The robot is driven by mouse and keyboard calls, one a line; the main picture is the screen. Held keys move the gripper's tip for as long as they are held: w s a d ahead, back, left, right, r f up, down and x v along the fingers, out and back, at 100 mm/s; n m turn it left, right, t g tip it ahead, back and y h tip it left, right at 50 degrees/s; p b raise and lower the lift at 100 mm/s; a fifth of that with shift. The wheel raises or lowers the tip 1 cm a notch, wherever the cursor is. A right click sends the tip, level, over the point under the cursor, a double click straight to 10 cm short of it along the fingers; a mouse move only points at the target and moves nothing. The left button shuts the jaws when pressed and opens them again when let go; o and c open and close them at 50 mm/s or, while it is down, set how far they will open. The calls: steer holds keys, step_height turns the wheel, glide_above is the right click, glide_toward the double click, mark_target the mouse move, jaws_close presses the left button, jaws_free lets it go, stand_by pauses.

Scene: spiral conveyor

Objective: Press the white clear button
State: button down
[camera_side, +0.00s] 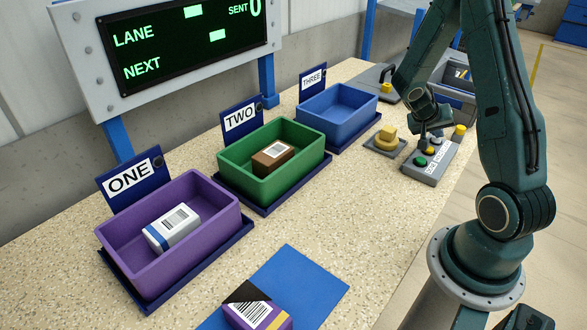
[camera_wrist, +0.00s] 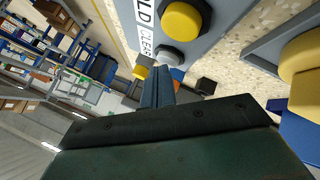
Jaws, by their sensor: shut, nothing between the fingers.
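The white clear button (camera_wrist: 170,56) shows light grey in the wrist view, beside the word CLEAR on the grey control box (camera_wrist: 215,22). A larger yellow button (camera_wrist: 183,20) sits beside it. My gripper (camera_wrist: 157,70) is shut and empty, its fingertips close to the clear button. I cannot tell whether they touch it. In the side view, my gripper (camera_side: 424,138) points down over the control box (camera_side: 429,173), which also carries a green button (camera_side: 420,161).
A yellow knob on a grey base (camera_side: 386,139) stands left of the control box. The purple bin (camera_side: 127,262) holds a white package, the green bin (camera_side: 245,187) a brown one; the blue bin (camera_side: 345,120) looks empty. A purple package (camera_side: 250,312) lies on the blue mat (camera_side: 300,283).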

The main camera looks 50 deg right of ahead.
mark_target(434, 140)
steer(key=shift+r, duration=0.7)
steer(key=shift+r, duration=0.15)
steer(key=shift+r, duration=2.35)
steer(key=shift+a, duration=0.1)
